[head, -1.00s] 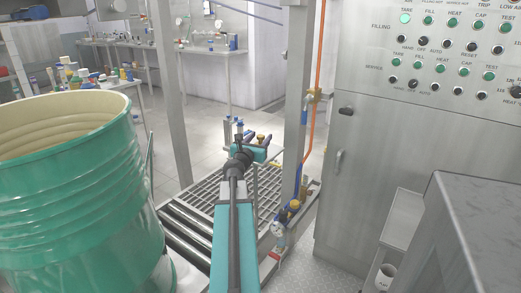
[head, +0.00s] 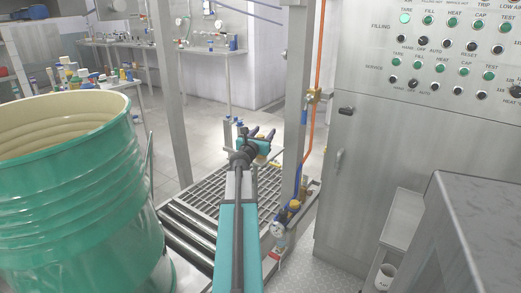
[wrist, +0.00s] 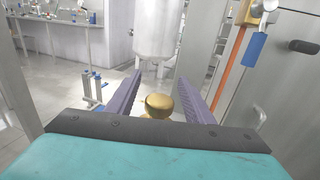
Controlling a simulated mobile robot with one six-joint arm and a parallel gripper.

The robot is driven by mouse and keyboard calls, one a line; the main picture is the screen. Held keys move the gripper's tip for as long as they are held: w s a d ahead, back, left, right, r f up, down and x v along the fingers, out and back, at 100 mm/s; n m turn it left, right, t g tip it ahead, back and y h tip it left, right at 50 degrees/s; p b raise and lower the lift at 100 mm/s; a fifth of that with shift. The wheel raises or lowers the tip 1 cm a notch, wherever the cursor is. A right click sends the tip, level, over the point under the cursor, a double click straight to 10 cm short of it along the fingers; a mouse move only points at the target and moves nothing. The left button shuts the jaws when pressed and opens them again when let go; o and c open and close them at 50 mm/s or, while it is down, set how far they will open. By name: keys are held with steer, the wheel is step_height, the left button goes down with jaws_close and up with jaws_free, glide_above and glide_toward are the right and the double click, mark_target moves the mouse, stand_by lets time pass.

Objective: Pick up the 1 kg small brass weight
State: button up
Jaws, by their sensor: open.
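The small brass weight (wrist: 158,103) shows in the wrist view as a rounded gold knob. It appears between the two purple fingers of my gripper (wrist: 159,78), closer to the palm than to the fingertips in the picture. Its lower part is hidden behind the dark front edge of the gripper body. I cannot tell whether it lies at finger depth or below. In the head view my gripper (head: 262,134) is over the far end of the grated platform, fingers spread and pointing away. The weight is not clearly visible there, with the gripper and wrist covering that spot.
A large green drum (head: 75,190) stands at the left beside the rollers (head: 190,245). A steel post (head: 292,110) with an orange pipe (head: 316,70) and valves rises right of my arm. A control cabinet (head: 400,150) fills the right. Behind is a bench with bottles (head: 100,83).

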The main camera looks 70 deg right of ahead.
jaws_close()
stand_by(0.3)
steer(key=shift+r, duration=0.1)
stand_by(1.1)
